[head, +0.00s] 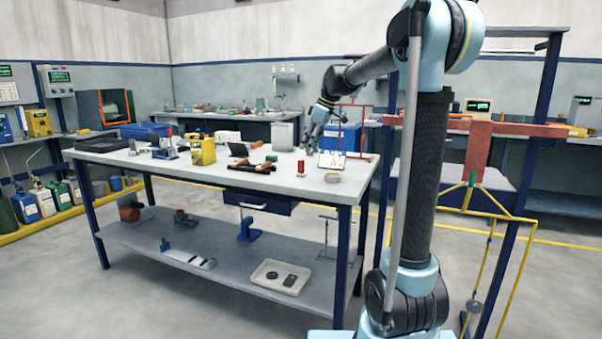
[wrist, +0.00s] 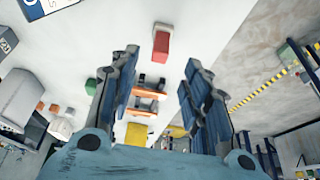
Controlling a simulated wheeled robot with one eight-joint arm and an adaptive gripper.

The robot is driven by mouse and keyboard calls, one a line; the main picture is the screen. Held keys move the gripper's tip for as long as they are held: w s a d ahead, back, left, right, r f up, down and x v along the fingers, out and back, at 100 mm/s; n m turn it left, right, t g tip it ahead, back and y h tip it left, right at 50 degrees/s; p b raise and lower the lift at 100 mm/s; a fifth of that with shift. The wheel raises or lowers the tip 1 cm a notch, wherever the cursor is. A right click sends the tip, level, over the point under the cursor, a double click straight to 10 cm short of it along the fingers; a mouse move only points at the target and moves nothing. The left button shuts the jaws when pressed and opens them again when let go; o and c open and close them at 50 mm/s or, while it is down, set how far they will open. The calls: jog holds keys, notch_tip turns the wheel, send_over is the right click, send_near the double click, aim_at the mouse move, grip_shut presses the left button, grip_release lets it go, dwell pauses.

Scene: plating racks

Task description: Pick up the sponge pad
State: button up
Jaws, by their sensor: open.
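I cannot tell for certain which thing is the sponge pad. A small flat tan piece (head: 332,177) lies near the right front of the workbench, and a small green block (head: 271,158) lies farther back; the green block also shows in the wrist view (wrist: 91,86), left of my fingers. My gripper (head: 313,138) is above the right part of the bench, apart from the things on it. In the wrist view my gripper (wrist: 162,58) is open, with nothing between its blue fingers. A red block with a pale end (wrist: 161,46) shows beyond the fingertips.
The red block (head: 301,168) stands on the workbench (head: 110,152) near orange-handled tools (head: 256,167). A yellow box (head: 201,150) is farther left. A white panel (head: 331,160) and a grey box (head: 283,136) stand near my gripper. The bench's front right corner is mostly clear.

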aim_at(303, 160)
jog(key=x, duration=0.9)
jog(key=shift+f, duration=0.4)
jog(key=shift+c, duration=0.5)
jog(key=c, duration=0.8)
